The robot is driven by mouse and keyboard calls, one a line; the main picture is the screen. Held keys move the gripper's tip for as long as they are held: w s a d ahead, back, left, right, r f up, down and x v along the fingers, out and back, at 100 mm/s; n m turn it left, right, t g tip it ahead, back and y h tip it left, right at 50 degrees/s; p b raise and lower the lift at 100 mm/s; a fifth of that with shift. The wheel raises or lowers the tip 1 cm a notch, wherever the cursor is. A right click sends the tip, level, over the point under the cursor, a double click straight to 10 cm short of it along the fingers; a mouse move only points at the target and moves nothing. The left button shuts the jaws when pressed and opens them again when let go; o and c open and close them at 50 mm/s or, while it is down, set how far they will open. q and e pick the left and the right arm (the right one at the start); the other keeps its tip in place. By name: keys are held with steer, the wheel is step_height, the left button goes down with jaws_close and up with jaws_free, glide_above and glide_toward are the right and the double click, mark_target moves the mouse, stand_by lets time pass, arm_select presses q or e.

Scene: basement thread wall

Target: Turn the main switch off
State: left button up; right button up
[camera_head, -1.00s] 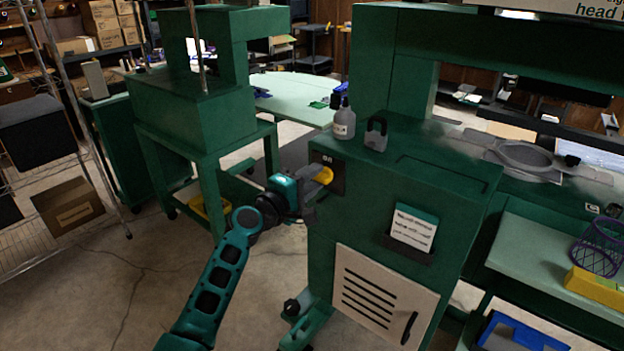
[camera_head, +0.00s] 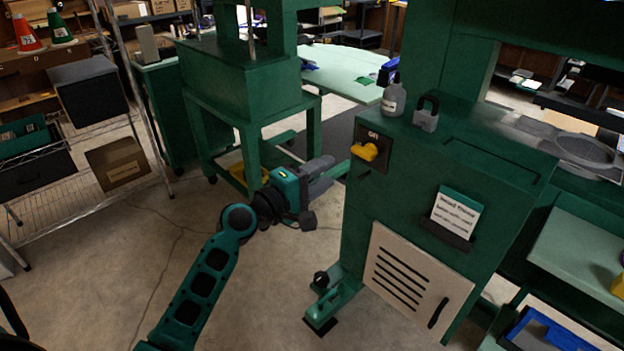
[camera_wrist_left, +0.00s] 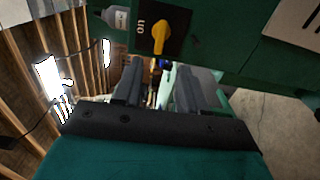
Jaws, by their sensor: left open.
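The main switch is a yellow knob (camera_head: 368,151) on a dark plate (camera_head: 381,164) marked "ON" at the upper left of the green cabinet's front. The knob's handle lies roughly sideways, below the label. It also shows in the left wrist view (camera_wrist_left: 152,33), beyond the fingers and near the top edge. My left gripper (camera_head: 326,177) is left of the cabinet in the head view, apart from the knob and slightly lower. Its fingers are open and empty, and in the left wrist view (camera_wrist_left: 162,84) they stand apart. My right gripper is not in view.
The green cabinet (camera_head: 405,205) carries a grey padlock (camera_head: 427,117) and a bottle (camera_head: 393,99) on top, and a card (camera_head: 453,215) on its front. A green machine stand (camera_head: 238,95) is behind my left arm. Wire shelving (camera_head: 100,125) stands at left. Floor between is clear.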

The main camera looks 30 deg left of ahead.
arm_select(q)
steer(key=shift+v, duration=1.3)
steer(key=s+d+f+m+g+y, duration=0.2)
steer(key=s+d+f+m+g, duration=0.1)
steer(key=s+f+m, duration=0.5)
steer(key=s+d+f+m+g+y, duration=0.2)
steer(key=s+f+m, duration=0.6)
steer(key=s+f, duration=0.4)
step_height(320, 180, down, 2)
steer(key=shift+s+d+f+m+g, duration=0.15)
steer(key=shift+s+d+m+g, duration=0.25)
steer(key=shift+d+g, duration=0.3)
